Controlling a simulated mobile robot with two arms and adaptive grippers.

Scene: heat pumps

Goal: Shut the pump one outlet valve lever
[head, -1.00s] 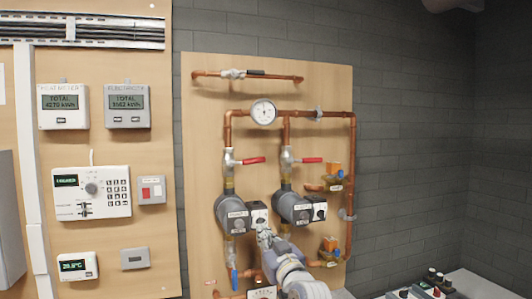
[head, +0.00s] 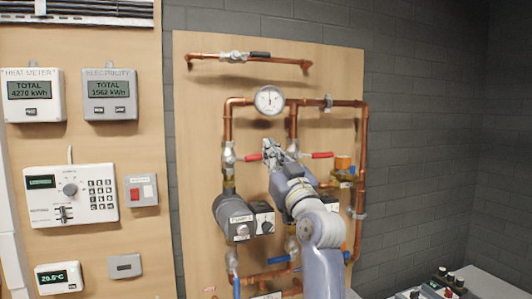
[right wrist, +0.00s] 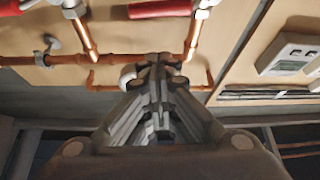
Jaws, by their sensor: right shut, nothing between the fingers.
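The pump one outlet valve lever (head: 249,157) is the left red handle, above the left pump (head: 233,216). It points right from its valve body (head: 229,155), roughly horizontal across the vertical pipe. In the right wrist view, which is turned over, the red lever (right wrist: 160,8) shows at the top edge. My right gripper (head: 279,148) is shut and empty, to the right of this lever's tip and in front of the second valve. Contact with the lever cannot be told. In the right wrist view its fingertips (right wrist: 160,62) are together. My left gripper is not in view.
A second red lever (head: 321,155) lies just right of my gripper. A round gauge (head: 269,100) sits above on the copper pipes. My right arm hides most of the second pump. Meters (head: 109,94) and a control panel (head: 71,195) are on the left board.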

